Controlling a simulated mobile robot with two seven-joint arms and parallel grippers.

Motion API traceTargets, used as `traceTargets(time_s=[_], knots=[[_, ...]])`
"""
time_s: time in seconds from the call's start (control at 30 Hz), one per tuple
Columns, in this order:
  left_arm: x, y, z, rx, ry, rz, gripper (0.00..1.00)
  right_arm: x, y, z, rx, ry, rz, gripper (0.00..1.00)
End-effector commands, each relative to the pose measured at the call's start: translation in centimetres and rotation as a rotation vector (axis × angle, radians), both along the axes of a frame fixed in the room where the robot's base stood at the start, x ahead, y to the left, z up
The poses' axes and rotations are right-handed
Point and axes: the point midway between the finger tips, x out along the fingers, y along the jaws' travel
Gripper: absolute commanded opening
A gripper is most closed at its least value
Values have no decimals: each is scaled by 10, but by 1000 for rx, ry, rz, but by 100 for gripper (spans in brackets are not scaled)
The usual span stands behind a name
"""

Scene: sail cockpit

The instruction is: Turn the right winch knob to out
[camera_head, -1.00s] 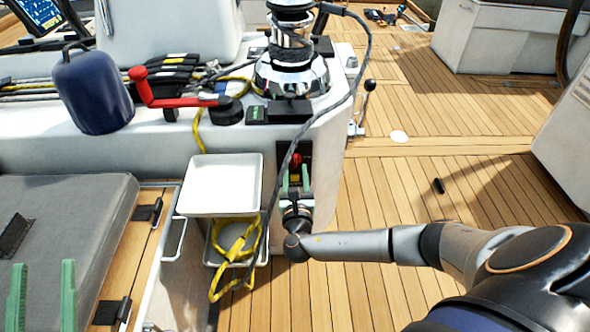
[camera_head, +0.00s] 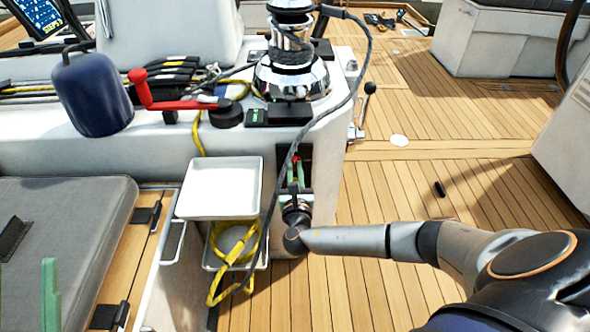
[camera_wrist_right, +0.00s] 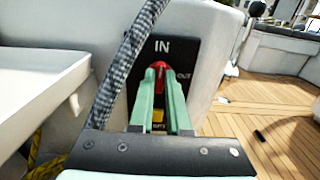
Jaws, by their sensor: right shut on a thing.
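The red winch knob (camera_wrist_right: 160,68) sits on a black panel (camera_wrist_right: 186,47), marked IN above the knob and OUT to its right. My right gripper (camera_wrist_right: 160,78) is shut on the knob, its green fingertips on either side of it. The fingers hide part of the knob. The knob's upper part points up toward IN. In the head view, the knob (camera_head: 295,158) shows small above my right gripper (camera_head: 295,172). My left gripper's green finger (camera_head: 50,295) is at the lower left, far from the panel; its other finger is mostly out of frame.
A white tray (camera_head: 220,187) stands left of my right gripper, with a yellow rope (camera_head: 232,250) below. A chrome winch (camera_head: 290,70) stands above. The wooden deck (camera_head: 400,190) to the right is mostly clear.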

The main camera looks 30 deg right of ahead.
Motion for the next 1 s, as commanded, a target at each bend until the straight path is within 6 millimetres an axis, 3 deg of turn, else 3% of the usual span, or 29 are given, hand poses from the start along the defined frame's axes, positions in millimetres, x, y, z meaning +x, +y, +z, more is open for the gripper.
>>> traceTargets(time_s=[0.67,1.0], knots=[[0,0,0,0,-2,-1,50,-1,0,-1,21,-12,0,0],[-10,-2,10,-2,-67,-14,50,-2,-1,-3,188,-113,-2,0]])
